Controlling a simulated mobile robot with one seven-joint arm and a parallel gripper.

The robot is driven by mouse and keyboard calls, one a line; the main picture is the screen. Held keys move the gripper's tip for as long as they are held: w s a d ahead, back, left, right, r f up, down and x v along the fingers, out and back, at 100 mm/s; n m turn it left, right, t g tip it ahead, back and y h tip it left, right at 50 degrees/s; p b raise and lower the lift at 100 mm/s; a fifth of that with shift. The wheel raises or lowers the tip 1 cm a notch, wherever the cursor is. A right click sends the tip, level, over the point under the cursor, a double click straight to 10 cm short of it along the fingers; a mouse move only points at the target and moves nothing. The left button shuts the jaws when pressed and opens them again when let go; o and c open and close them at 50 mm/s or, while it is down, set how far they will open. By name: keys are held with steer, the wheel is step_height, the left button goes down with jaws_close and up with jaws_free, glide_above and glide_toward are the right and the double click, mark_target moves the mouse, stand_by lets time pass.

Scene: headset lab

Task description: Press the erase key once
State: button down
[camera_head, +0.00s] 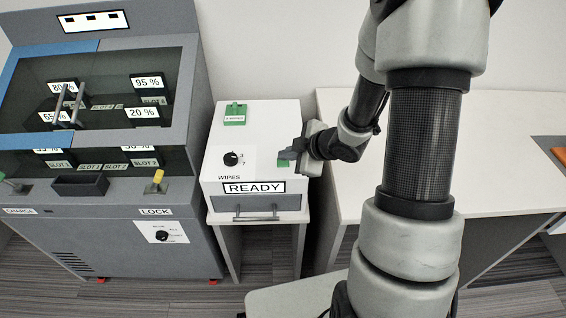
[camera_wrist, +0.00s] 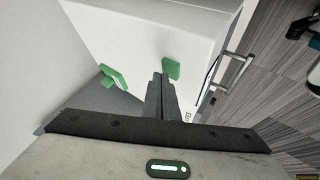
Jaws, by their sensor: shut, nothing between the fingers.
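A white box with a READY display (camera_head: 254,188) stands on a small stand. A small green key (camera_head: 284,161) is on its top near the right edge, partly behind my gripper (camera_head: 290,153); no label on it is readable. It shows in the wrist view as a green square (camera_wrist: 171,69), just beside the fingertips of my gripper (camera_wrist: 160,78). The fingers are together and empty. I cannot tell whether they touch the key. A second green piece (camera_head: 235,112), with a small label too small to read surely, is at the back of the box; it also shows in the wrist view (camera_wrist: 114,77).
A black knob (camera_head: 231,159) marked WIPES is on the box top, left of the near green key. A drawer handle (camera_head: 256,217) is on the front. A grey cabinet (camera_head: 120,240) with slots stands left.

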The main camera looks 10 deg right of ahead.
mark_target(287, 164)
steer(key=shift+f+b, duration=0.35)
steer(key=shift+f, duration=0.05)
stand_by(0.7)
steer(key=shift+r, duration=0.1)
steer(key=shift+r+p, duration=0.75)
steer(key=shift+p, duration=0.1)
step_height(287, 164, up, 5)
steer(key=p, duration=0.4)
steer(key=shift+p, duration=0.35)
steer(key=shift+r, duration=0.1)
stand_by(0.4)
